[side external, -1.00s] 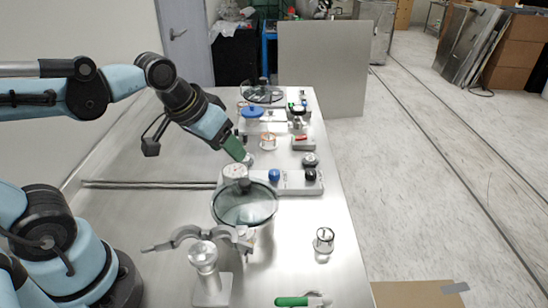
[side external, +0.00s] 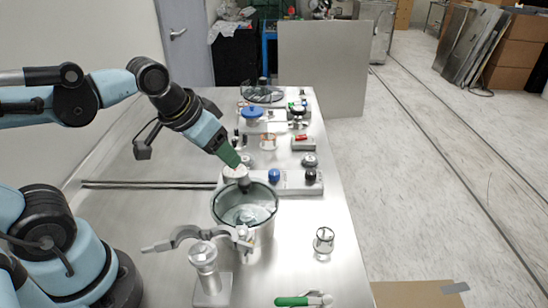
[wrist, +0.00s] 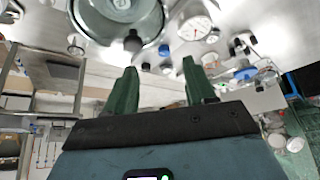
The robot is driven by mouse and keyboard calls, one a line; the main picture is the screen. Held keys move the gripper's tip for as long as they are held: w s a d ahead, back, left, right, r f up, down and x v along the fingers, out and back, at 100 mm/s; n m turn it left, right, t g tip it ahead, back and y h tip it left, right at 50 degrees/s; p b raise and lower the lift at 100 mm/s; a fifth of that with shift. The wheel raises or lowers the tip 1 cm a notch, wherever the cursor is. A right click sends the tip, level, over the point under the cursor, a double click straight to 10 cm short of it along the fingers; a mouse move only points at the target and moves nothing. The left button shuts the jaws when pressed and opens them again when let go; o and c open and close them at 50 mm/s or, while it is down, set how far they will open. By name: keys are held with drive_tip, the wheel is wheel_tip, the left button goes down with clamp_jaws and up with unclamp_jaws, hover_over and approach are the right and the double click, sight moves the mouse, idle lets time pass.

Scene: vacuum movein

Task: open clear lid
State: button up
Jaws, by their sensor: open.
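A round clear-walled vessel (side external: 262,219) stands near the middle of the bench. A clear lid (wrist: 100,30) appears to cover it in the wrist view, where a dark knob (wrist: 133,40) shows at the vessel's lower edge. Reflections make it hard to tell how the lid sits. My gripper (side external: 239,164) is above and behind the vessel in the side view, close to a white round gauge. In the wrist view its two green fingers (wrist: 160,82) are wide apart, with nothing between them and the knob ahead of them.
The white gauge (wrist: 197,30) stands beside the vessel. A metal clamp arm (side external: 185,236) on a post (side external: 204,258) is at the vessel's front left. A blue knob (side external: 274,175) and a black knob (side external: 311,175) sit behind it. A glass jar (side external: 324,241) and a green-handled tool (side external: 292,301) are in front right.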

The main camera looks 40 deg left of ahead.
sight(244, 181)
drive_tip(key=w+d+r+g, duration=0.3)
drive_tip(key=d+r+g, duration=0.1)
drive_tip(key=r+g, duration=0.25)
drive_tip(key=shift+t, duration=0.25)
drive_tip(key=f, duration=1.2)
drive_tip(key=shift+s+a, duration=0.2)
drive_tip(key=shift+s, duration=0.1)
clamp_jaws()
